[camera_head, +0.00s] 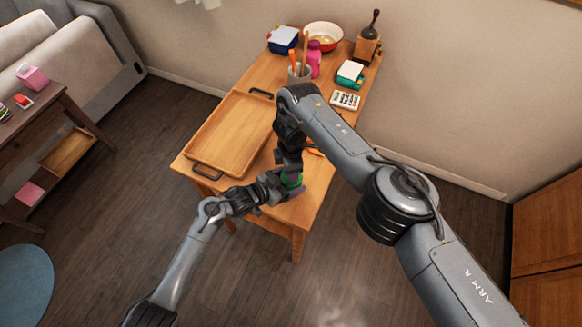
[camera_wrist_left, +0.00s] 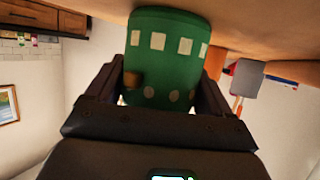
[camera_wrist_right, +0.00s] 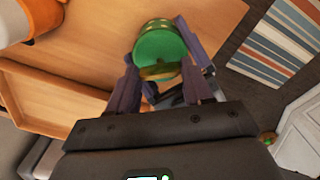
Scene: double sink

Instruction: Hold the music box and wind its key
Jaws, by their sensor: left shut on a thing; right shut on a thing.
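The music box is a green cylinder with pale squares and dots on its side. In the head view the music box (camera_head: 291,180) stands near the front right corner of the table, mostly hidden by my grippers. My left gripper (camera_head: 283,187) is shut around its side; the left wrist view shows the music box (camera_wrist_left: 165,50) between the two fingers. My right gripper (camera_head: 291,167) comes down from above. In the right wrist view its fingers (camera_wrist_right: 160,85) are shut on the brass-coloured key (camera_wrist_right: 160,71) at the green top of the music box.
A wooden tray (camera_head: 232,134) with dark handles lies on the table to the left.

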